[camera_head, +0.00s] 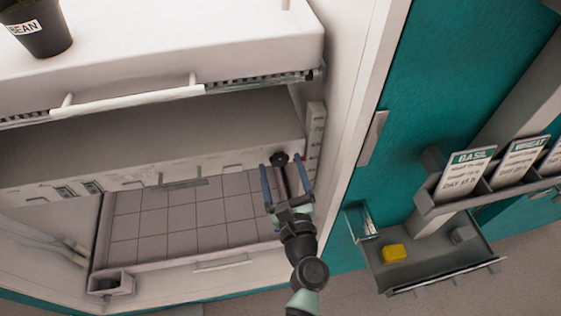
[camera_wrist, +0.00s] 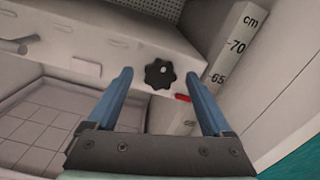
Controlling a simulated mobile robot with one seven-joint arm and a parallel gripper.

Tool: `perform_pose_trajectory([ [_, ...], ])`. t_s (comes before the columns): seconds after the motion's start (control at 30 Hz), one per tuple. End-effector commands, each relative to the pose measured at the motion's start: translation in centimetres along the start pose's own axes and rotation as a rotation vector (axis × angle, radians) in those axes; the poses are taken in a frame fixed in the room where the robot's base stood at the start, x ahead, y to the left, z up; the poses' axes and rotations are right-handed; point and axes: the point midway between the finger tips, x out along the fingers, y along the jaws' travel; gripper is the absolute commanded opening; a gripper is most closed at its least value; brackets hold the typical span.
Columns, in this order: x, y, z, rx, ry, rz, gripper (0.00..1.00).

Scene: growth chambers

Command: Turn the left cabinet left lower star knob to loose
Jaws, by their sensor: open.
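A black star knob (camera_wrist: 160,74) sits on the front face of a grey shelf unit (camera_wrist: 90,45) inside the white cabinet, close to its right end. In the head view the knob (camera_head: 279,159) shows just beyond my fingertips. My gripper (camera_head: 284,175) is open and empty, with two blue fingers. In the wrist view the gripper (camera_wrist: 160,82) has one finger on each side of the knob as seen, with clear gaps on both sides. I cannot tell how far the fingertips are from the knob in depth. A second star knob on this shelf is not seen.
A height scale (camera_wrist: 232,55) with a red mark (camera_wrist: 183,98) stands close right of the knob. Below is a tiled floor tray (camera_head: 150,225). A handled upper shelf (camera_head: 130,97) lies above. A yellow block (camera_head: 394,252) and card rack (camera_head: 480,190) are right.

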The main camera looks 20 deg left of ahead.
Motion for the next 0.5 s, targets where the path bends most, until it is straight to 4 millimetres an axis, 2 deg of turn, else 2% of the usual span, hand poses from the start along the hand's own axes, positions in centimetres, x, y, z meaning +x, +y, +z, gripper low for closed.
perform_pose_trajectory([
  [0.2, 1.42, -0.02, 0.04, -0.001, 0.0, -0.001, 0.84],
  [0.47, 1.49, -0.01, 0.0, 0.0, 0.0, 0.0, 0.84],
  [0.5, 1.48, -0.01, 0.0, 0.0, 0.0, 0.0, 0.79],
])
